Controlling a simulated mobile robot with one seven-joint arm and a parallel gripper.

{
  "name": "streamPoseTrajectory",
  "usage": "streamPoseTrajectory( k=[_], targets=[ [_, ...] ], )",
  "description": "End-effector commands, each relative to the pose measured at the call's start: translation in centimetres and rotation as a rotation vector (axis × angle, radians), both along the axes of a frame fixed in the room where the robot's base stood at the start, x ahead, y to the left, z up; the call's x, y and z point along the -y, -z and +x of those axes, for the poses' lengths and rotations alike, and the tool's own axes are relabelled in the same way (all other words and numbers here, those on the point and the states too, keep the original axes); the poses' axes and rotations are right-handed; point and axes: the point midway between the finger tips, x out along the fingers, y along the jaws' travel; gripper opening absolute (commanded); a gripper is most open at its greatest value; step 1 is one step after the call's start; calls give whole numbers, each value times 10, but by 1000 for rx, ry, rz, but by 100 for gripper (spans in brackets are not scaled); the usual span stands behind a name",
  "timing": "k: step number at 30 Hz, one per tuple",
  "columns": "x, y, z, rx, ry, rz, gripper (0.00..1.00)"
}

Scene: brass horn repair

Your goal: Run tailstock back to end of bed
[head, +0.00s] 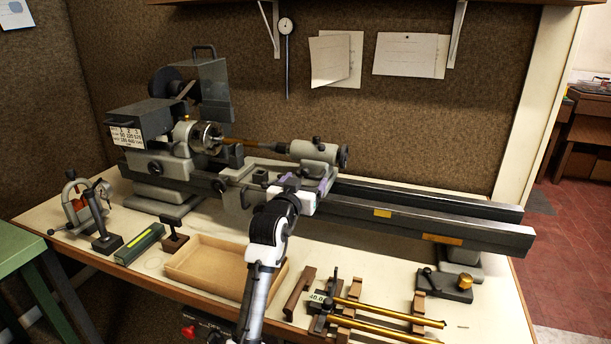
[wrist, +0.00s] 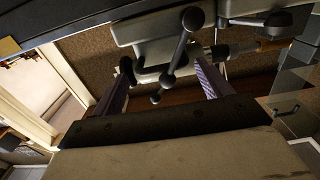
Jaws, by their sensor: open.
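The tailstock (head: 318,153), a light grey block with a dark knob on top and a handwheel (head: 344,156) at its right end, sits about midway along the lathe bed (head: 430,210). Its left end lines up with a brass rod (head: 240,141) running from the chuck (head: 207,137); whether they touch is unclear. My gripper (head: 307,188) is open and empty, just in front of and below the tailstock. In the wrist view, a lever with dark ball ends (wrist: 175,62) shows between and beyond my open fingers (wrist: 162,68). Whether the fingers touch anything is unclear.
The bed right of the tailstock is clear to its end. In front on the bench lie a shallow wooden tray (head: 215,262), brass tubes on wooden rests (head: 390,312) and a dark block with a brass knob (head: 445,285). A small vise-like tool (head: 85,205) stands left.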

Motion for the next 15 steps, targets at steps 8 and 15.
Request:
streamPoseTrajectory(
  k=[8, 15],
  targets=[
    [4, 1, 11, 0, 0, 0, 78],
    [4, 1, 11, 0, 0, 0, 70]
  ],
)
